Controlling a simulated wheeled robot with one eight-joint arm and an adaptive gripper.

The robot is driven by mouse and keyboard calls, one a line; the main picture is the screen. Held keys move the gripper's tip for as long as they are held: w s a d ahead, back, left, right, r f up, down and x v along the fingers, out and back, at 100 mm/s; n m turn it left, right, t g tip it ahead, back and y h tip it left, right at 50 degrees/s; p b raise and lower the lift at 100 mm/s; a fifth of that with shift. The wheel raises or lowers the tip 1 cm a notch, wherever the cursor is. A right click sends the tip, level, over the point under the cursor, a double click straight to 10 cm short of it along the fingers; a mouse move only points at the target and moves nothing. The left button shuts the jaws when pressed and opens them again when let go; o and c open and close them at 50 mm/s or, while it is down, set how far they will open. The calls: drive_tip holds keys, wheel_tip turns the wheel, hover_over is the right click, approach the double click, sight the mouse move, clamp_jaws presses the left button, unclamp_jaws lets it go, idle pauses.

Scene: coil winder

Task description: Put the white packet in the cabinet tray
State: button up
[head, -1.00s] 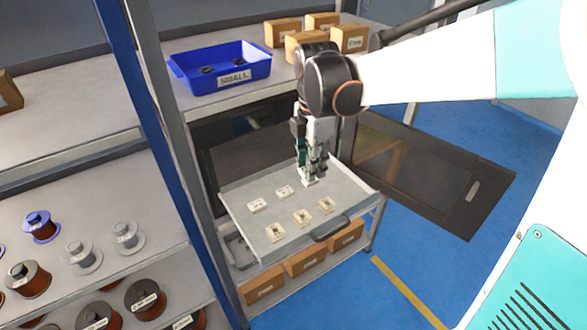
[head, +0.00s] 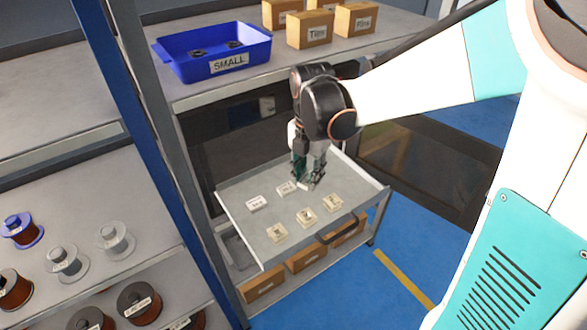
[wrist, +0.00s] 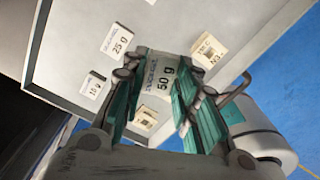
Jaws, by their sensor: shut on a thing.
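My gripper (head: 310,178) is shut on a white packet (wrist: 157,80) marked 50 g in the wrist view. The packet's near end is hidden between the fingers. In the head view a small white part of it (head: 317,183) shows below the fingertips. The cabinet tray (head: 290,211) is a pale, shallow drawer, pulled out below the bench. My gripper points down inside its outline, towards the back right. The packet is at or close above the tray floor; I cannot tell whether it touches.
Two white packets, marked 25 g (wrist: 117,41) and 10 g (wrist: 93,86), lie left of the held one. Several cream packets (head: 333,202) lie nearer the tray's front. A dark open door (head: 430,165) is at the right. A blue SMALL bin (head: 212,52) stands above.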

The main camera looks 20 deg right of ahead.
sight(306, 201)
drive_tip(key=shift+f+b, duration=1.05)
drive_tip(key=shift+f, duration=2.55)
drive_tip(key=shift+f, duration=0.15)
drive_tip(key=o, duration=0.5)
